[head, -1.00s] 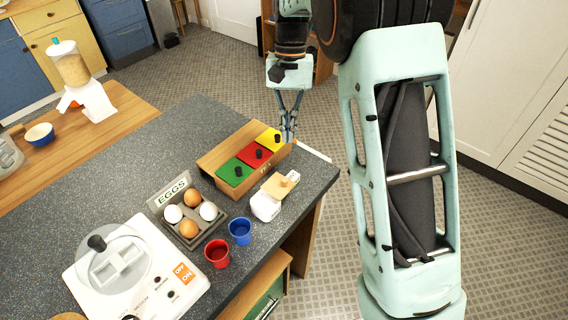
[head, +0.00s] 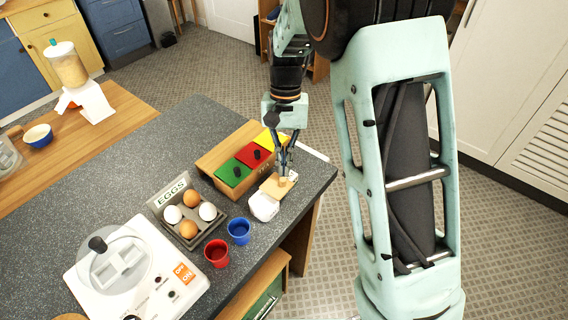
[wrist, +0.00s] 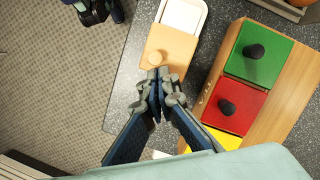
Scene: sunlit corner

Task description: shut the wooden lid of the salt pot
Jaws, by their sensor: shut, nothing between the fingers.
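The salt pot (head: 264,207) is a small white pot on the dark counter near its right edge. Its wooden lid (head: 272,189) lies on the side towards my gripper, with the white part showing beyond it. The tips also show in the wrist view (wrist: 160,76).
A wooden box with green, red and yellow lids (head: 202,160) stands close beside the pot. A blue cup (head: 239,232), a red cup (head: 217,254) and an egg tray (head: 214,226) are nearby. The counter edge is just right of the pot.

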